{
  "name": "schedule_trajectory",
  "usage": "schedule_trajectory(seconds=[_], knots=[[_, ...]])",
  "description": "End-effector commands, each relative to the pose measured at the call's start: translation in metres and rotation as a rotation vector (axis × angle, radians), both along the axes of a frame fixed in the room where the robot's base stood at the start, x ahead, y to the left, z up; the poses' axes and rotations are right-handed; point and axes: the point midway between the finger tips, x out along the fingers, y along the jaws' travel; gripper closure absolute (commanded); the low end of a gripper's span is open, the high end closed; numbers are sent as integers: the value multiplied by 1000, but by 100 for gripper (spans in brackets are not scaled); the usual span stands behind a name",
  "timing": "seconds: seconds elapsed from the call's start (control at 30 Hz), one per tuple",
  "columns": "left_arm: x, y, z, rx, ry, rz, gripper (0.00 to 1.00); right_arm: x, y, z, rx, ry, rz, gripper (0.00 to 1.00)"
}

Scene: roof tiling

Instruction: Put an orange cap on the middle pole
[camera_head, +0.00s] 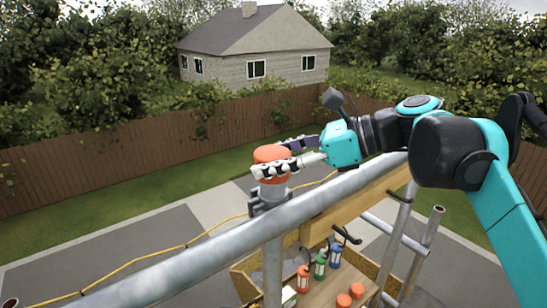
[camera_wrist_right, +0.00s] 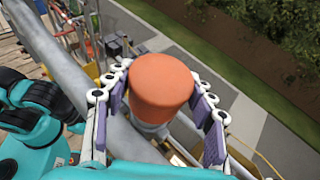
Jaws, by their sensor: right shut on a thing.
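An orange cap (camera_head: 271,154) sits at the top of the upright middle pole (camera_head: 272,262), just above the grey clamp (camera_head: 266,199) and the long horizontal rail. In the right wrist view the cap (camera_wrist_right: 161,88) covers the pole end, with the grey pole (camera_wrist_right: 150,128) showing just below it. My right gripper (camera_head: 274,168) is shut on the cap, one finger on each side. In the wrist view its white linked fingers with purple pads (camera_wrist_right: 160,108) flank the cap. I cannot tell whether the cap is fully seated. My left gripper is not in view.
A thick horizontal rail (camera_head: 160,277) crosses the foreground. Below, a wooden box (camera_head: 242,281) holds small bottles (camera_head: 320,266), and loose orange caps (camera_head: 344,300) lie on a board. Another bare pole (camera_head: 425,250) stands at the right. A yellow cable (camera_head: 190,242) runs behind the rail.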

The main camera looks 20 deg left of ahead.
Motion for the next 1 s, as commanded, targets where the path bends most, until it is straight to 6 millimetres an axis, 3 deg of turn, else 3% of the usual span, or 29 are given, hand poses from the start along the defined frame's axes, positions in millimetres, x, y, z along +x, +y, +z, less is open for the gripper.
schedule_trajectory(seconds=[0.1,0.13,0.17,0.53,1.0], knots=[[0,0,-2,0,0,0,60,0,0,-3,0,0,0,72],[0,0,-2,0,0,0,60,0,0,-3,0,0,0,40],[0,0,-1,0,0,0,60,0,0,-2,0,0,0,36],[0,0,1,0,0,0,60,0,-4,0,0,1,-1,36],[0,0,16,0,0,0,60,0,-40,16,0,0,-2,36]])
